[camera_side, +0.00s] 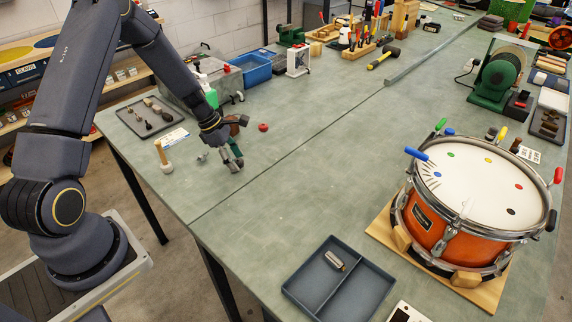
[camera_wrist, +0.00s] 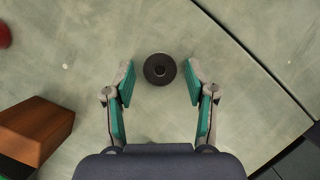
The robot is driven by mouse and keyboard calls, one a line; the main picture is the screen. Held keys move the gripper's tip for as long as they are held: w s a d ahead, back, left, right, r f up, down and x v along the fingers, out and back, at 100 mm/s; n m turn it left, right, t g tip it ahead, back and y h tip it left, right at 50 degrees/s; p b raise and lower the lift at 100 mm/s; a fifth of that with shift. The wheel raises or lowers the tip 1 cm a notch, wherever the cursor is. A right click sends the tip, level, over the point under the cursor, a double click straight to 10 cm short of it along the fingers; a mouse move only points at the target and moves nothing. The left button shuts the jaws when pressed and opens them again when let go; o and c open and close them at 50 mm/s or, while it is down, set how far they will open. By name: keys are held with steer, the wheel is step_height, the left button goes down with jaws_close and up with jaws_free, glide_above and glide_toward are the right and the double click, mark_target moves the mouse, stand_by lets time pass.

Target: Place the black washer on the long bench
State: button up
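The black washer (camera_wrist: 160,69), a dark round disc with a darker centre, lies on the green bench top (camera_wrist: 230,50) in the wrist view. It sits between the fingertips of my gripper (camera_wrist: 159,80), with a gap on both sides. My gripper is open and pointed down. In the side view my gripper (camera_side: 233,160) is low over the left part of the bench (camera_side: 300,170), left of a long seam. I cannot make out the washer in the side view; the fingers appear to hide it.
A red ball-like knob (camera_side: 263,127) and a brown wooden block (camera_wrist: 35,130) are close to my gripper. A small mallet (camera_side: 163,158) and a dark tool tray (camera_side: 150,118) stand left. A drum (camera_side: 460,210) and a divided tray (camera_side: 338,285) stand right of the seam. The middle bench is clear.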

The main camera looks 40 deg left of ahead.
steer(key=v, duration=1.2)
steer(key=s+d+r+m, duration=0.1)
steer(key=d+r+m, duration=0.35)
steer(key=r, duration=0.25)
steer(key=s+d+r+m+t+y, duration=0.1)
steer(key=s+d+r+m, duration=0.4)
steer(key=s+m, duration=0.3)
steer(key=s+d+r+m+t+y, duration=0.1)
steer(key=s+d+r+m+y, duration=0.1)
steer(key=s+d+r+m, duration=0.4)
steer(key=s+d+m, duration=0.1)
steer(key=s+m, duration=0.2)
steer(key=m, duration=0.4)
steer(key=shift+s+r+t, duration=0.3)
steer(key=shift+r+t, duration=0.05)
steer(key=shift+t, duration=0.05)
